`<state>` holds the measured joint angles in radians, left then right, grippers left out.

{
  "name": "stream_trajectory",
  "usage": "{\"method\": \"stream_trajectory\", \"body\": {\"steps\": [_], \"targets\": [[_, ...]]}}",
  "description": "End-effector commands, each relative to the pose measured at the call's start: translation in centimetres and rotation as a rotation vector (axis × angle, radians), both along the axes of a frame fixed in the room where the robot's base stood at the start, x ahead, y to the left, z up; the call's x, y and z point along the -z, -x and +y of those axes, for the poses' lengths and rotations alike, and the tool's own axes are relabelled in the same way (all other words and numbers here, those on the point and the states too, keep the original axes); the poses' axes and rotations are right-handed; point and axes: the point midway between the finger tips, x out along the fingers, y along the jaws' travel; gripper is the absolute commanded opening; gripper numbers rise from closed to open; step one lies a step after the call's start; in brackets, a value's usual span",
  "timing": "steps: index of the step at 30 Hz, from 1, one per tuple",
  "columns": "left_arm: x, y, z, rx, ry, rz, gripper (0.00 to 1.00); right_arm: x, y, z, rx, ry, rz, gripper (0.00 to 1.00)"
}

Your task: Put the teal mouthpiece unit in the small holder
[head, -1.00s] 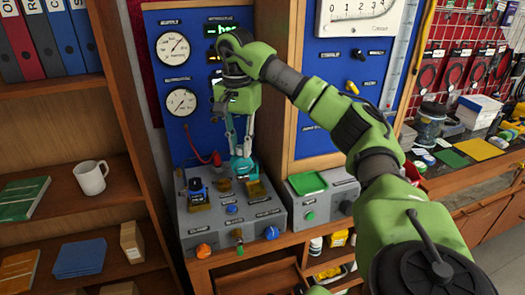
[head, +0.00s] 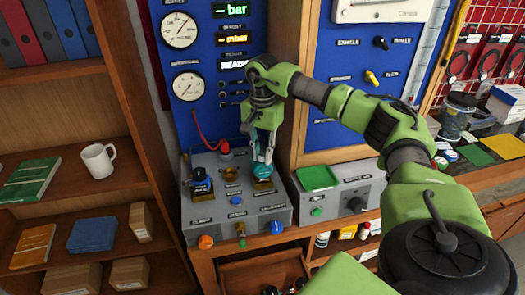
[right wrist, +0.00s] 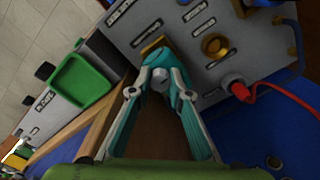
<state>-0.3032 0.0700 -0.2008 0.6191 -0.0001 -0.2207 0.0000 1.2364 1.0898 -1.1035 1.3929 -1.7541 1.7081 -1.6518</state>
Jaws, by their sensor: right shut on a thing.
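The teal mouthpiece unit (head: 262,171) is between the fingertips of my right gripper (head: 264,150), which is shut on it. It is at the right-hand brass holder (head: 264,187) on the grey bench box and overlaps it in the head view. I cannot tell whether it is seated in it or just above it. In the right wrist view, the unit (right wrist: 174,62) shows between the fingertips (right wrist: 160,78), with part of the brass holder (right wrist: 153,45) behind it. My left gripper is not in view.
A middle brass holder (head: 232,174) is empty. A green tray (head: 317,177) lies on the box to the right.

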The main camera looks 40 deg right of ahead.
Motion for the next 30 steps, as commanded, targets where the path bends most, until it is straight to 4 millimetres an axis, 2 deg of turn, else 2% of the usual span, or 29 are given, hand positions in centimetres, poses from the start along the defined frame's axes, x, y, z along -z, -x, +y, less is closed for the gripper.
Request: {"method": "stream_trajectory", "body": {"steps": [3,9,10,12,24,26,30], "targets": [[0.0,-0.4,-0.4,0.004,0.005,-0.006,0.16,0.0,-0.1,0.0,0.0,0.0,-0.002,0.0],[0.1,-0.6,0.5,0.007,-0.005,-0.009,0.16,0.3,0.0,0.0,0.0,-0.001,-0.002,0.0],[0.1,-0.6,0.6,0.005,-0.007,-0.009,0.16,0.3,0.0,0.0,-0.001,0.0,-0.001,0.23],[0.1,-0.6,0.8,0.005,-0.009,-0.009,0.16,0.2,0.0,0.0,-0.001,0.0,-0.001,0.35],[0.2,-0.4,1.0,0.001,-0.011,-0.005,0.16,-0.2,-0.1,0.0,-0.001,-0.001,-0.003,0.35],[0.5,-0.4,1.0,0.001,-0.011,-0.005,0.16,-0.8,-0.2,0.1,-0.001,-0.002,-0.005,0.35],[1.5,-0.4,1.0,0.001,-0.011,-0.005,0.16,-3.3,-0.2,0.1,-0.001,-0.002,-0.008,0.35]]}}
